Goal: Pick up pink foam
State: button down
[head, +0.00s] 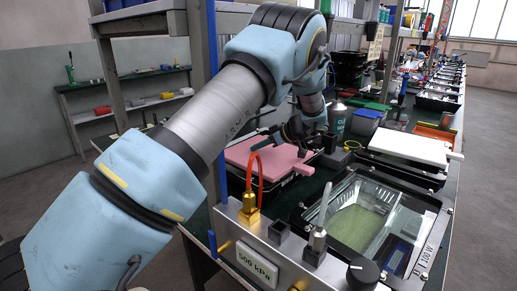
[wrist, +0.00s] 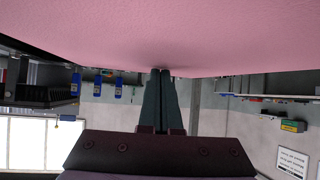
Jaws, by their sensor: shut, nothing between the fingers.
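The pink foam (head: 262,158) is a flat slab lying on a dark housing on the bench, partly hidden behind my arm and gripper in the head view. In the wrist view the pink foam (wrist: 160,32) fills the top of the picture. My gripper (wrist: 160,72) is shut and empty, its two dark fingers pressed together. Their tips reach the foam's near edge in the wrist view; I cannot tell whether they touch it. In the head view my gripper (head: 296,146) is by the foam's right part, small and dark.
A floodlight housing with a glass front (head: 365,215) lies in front right of the foam. A white panel (head: 409,147) lies on another dark housing further right. A fixture with a red hose loop (head: 254,168) and a "500 kPa" label (head: 256,264) stands at the bench front. A shelf post (head: 211,80) rises at left.

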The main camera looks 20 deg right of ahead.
jog(key=shift+s+f, duration=0.1)
jog(key=shift+f, duration=0.25)
